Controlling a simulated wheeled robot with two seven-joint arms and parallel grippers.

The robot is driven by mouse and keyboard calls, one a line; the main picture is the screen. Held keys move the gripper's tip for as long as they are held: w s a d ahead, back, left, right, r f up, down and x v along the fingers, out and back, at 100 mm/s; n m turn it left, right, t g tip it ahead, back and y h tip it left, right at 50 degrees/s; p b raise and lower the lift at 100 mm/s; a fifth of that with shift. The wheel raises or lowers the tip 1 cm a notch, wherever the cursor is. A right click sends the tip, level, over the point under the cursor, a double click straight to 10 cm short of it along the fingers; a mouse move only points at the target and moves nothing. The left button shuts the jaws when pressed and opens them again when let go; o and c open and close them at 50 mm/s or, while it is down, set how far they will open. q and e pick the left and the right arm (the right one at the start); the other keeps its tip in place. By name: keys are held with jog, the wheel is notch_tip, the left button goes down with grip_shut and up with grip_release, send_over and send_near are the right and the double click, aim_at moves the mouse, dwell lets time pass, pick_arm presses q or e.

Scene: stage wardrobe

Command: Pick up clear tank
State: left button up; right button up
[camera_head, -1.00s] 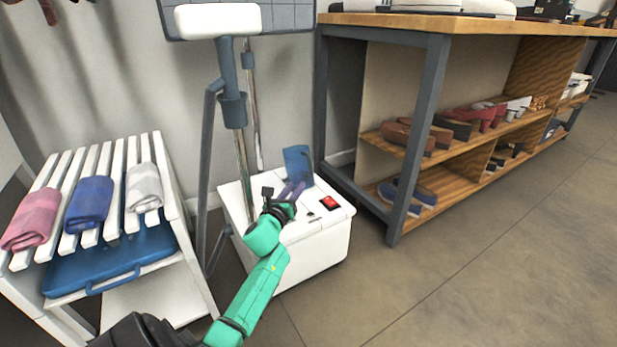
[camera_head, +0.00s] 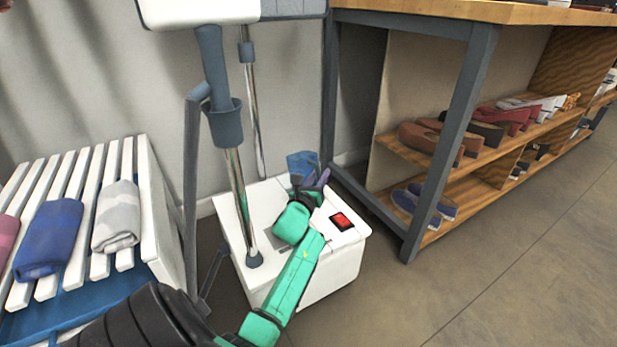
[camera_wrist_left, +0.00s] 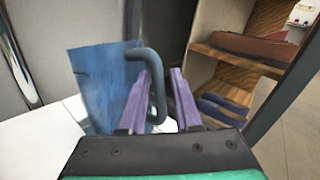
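The clear tank (camera_head: 301,164) is a bluish see-through container at the back of the white steamer base (camera_head: 330,276). In the left wrist view the tank (camera_wrist_left: 98,85) fills the left middle, with a grey-blue curved handle (camera_wrist_left: 158,72) on its right side. My left gripper (camera_head: 318,180) is at the tank, partly covering it in the head view. In the left wrist view its purple fingers (camera_wrist_left: 160,95) are apart, with the upright bar of the handle between them. Whether either finger touches the handle cannot be told. My right gripper is in neither view.
A steamer pole (camera_head: 236,190) rises from the base, left of my arm. A red switch (camera_head: 341,221) is on its top. A slatted white rack (camera_head: 157,220) with folded cloths stands left. A shoe shelf with a grey frame (camera_head: 455,130) stands right. Floor is clear in front.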

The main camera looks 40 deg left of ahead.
pick_arm(q)
grip_shut()
dwell(1.3)
